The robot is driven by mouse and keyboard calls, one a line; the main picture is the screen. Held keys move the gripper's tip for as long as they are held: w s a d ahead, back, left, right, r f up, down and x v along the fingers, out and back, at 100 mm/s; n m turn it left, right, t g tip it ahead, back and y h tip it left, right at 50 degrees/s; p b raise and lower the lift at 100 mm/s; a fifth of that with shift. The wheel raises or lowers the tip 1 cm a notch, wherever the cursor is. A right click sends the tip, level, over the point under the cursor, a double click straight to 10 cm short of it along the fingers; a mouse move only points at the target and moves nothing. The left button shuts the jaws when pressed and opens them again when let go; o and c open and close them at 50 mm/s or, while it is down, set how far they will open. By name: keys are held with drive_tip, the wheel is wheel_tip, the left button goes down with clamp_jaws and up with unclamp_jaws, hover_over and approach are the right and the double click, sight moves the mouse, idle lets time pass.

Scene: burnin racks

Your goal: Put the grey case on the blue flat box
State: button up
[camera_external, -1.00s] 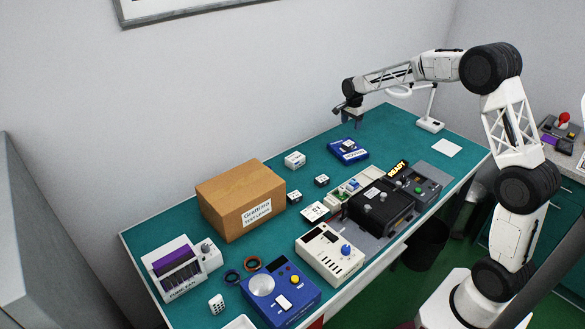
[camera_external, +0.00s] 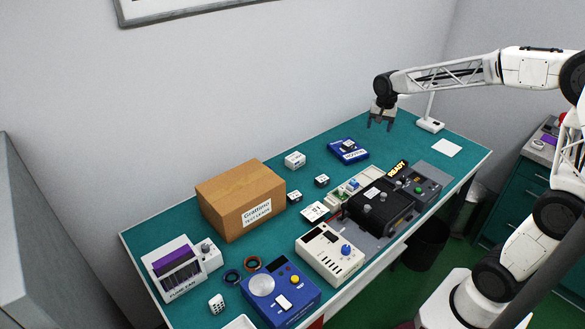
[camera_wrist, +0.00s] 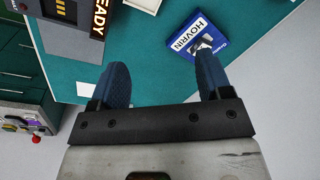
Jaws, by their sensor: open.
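The blue flat box (camera_external: 336,153) lies towards the far end of the green bench. A small dark grey case (camera_external: 348,145) rests on top of it. In the wrist view the blue box (camera_wrist: 184,42), with a white label, is at upper right, and the grey case (camera_wrist: 205,43) on it is partly hidden by a finger. My gripper (camera_external: 381,124) is open and empty, in the air to the right of the box and apart from it. Its two blue fingers (camera_wrist: 163,68) stand wide apart in the wrist view.
A lamp (camera_external: 431,124) and a white sheet (camera_external: 446,148) are to the right. Black equipment with a READY sign (camera_external: 397,168) stands in front. Small blocks (camera_external: 295,160) and a cardboard box (camera_external: 236,190) are to the left. Bench around the blue box is clear.

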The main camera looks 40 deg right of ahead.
drive_tip(key=s+a+n, duration=0.2)
drive_tip(key=s+n, duration=0.1)
drive_tip(key=s, duration=0.8)
drive_tip(key=s+a+f+n+t, duration=0.1)
drive_tip(key=s+a+n, duration=0.2)
drive_tip(key=s, duration=0.8)
drive_tip(key=s+a+f+n, duration=0.1)
drive_tip(key=s+n, duration=0.3)
drive_tip(key=s, duration=0.7)
drive_tip(key=shift+s+a+n+t, duration=0.3)
drive_tip(key=shift+s+a, duration=0.1)
drive_tip(key=shift+a, duration=0.3)
